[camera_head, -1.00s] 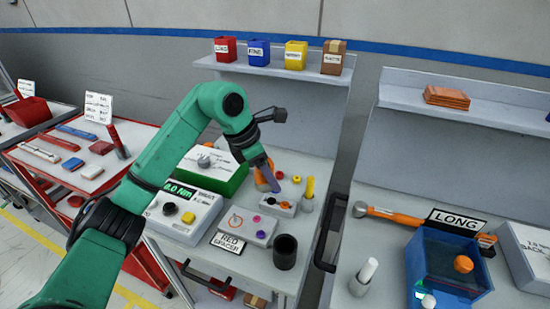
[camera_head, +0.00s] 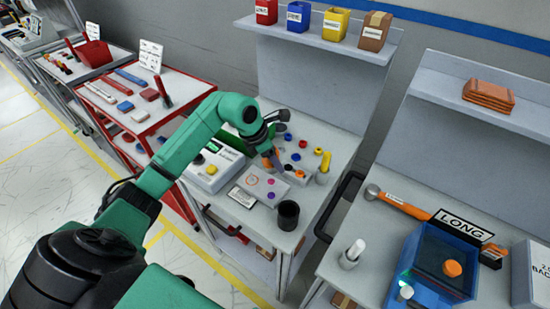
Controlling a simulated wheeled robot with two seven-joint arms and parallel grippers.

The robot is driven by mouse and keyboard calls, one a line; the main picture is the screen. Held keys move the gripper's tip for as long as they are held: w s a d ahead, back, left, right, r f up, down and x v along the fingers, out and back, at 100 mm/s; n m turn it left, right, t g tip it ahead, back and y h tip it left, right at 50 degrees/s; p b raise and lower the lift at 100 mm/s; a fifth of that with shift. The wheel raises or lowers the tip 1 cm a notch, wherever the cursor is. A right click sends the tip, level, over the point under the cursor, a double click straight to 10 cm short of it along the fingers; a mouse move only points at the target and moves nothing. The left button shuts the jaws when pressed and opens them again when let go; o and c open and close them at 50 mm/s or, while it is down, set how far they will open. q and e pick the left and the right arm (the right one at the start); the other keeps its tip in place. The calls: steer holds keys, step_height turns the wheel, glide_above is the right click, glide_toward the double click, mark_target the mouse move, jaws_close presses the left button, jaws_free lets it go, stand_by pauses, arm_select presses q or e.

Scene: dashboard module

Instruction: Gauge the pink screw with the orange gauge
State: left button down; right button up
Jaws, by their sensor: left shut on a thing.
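My left gripper (camera_head: 274,160) is low over the middle bench and shut on an orange piece (camera_head: 266,163) that appears to be the orange gauge. Its fingers hide part of it. A grey block (camera_head: 246,190) stands just in front, with an orange ring mark on top. A small pink round head (camera_head: 270,181), which looks like the pink screw, sits on this block, with a purple one (camera_head: 270,195) nearer the front. The gripper is behind the pink screw and apart from it in the picture; its exact height is unclear. My right gripper is not in view.
A small grey block (camera_head: 297,180) with an orange top and a yellow-handled tool (camera_head: 324,164) stand right of the gripper. A black cup (camera_head: 288,214) is in front. A torque meter (camera_head: 212,171) is left. A blue bin (camera_head: 425,270) stands on the right bench.

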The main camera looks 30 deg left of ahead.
mark_target(278, 179)
arm_select(q)
step_height(278, 179, down, 4)
steer(key=b, duration=0.2)
steer(key=shift+r+b, duration=0.2)
steer(key=shift+b, duration=0.1)
steer(key=shift+f+b, duration=1.35)
steer(key=shift+f, duration=0.1)
steer(key=shift+f+b, duration=0.2)
steer(key=shift+b, duration=0.1)
steer(key=shift+c, duration=0.5)
jaws_free()
steer(key=shift+r, duration=0.1)
steer(key=b+v, duration=0.2)
steer(key=v, duration=1.2)
steer(key=shift+a+r, duration=0.15)
